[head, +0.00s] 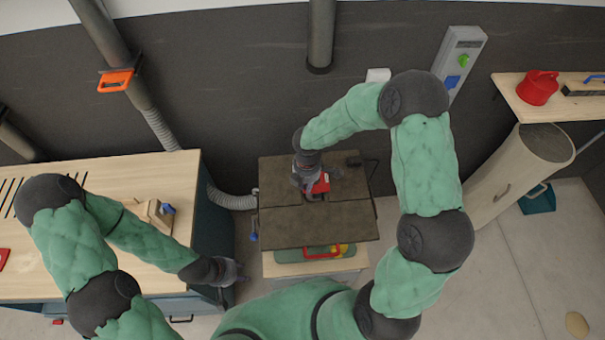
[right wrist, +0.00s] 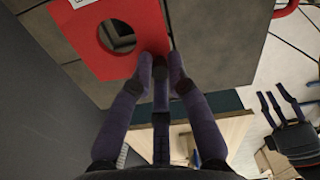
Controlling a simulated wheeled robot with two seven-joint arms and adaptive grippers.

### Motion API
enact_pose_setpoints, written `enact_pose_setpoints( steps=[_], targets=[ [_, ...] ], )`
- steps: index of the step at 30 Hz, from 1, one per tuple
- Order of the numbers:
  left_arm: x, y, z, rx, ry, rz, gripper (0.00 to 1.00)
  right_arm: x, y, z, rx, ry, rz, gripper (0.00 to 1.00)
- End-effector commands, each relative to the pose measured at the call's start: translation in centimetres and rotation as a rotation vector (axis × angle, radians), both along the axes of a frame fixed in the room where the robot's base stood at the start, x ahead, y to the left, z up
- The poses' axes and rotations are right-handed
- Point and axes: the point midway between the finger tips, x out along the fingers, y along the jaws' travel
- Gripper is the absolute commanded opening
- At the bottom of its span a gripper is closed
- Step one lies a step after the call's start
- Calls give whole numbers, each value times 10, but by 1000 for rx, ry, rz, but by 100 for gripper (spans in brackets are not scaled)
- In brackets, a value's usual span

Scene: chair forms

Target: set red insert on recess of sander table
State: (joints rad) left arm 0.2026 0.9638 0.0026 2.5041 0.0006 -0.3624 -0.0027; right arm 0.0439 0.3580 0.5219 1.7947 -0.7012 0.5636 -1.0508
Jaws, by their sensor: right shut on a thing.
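The red insert (right wrist: 108,38) is a flat red plate with a round hole and a white label at its edge. My right gripper (right wrist: 162,68) is shut on its edge. In the head view the red insert (head: 321,184) shows beside my right gripper (head: 307,184), over the sander table (head: 290,226), a dark brown top. A dark opening shows by the insert, but the recess is mostly hidden; I cannot tell whether the insert touches the table. My left gripper (head: 232,272) is empty by the workbench's right end; its fingers look spread in the right wrist view (right wrist: 283,98).
A wooden workbench (head: 150,262) with a small wooden block tool (head: 152,214) stands left. A grey hose (head: 235,202) runs beside the sander table. Below its front edge is a shelf with a red-handled item (head: 322,252). A beige cylinder (head: 520,160) stands right, under a shelf with a red can (head: 538,88).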

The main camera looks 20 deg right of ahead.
Motion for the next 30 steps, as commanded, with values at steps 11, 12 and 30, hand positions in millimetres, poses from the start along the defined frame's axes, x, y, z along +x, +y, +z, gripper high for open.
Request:
enact_pose_setpoints(
  steps=[11,12,30],
  targets=[
    [0,0,-10,0,-1,0,40,0,0,-12,0,0,0,0],
    [0,0,-12,0,-1,0,40,0,0,-15,0,0,0,0],
    [1,0,-43,0,-1,0,40,0,0,-54,0,0,0,0]
  ],
)
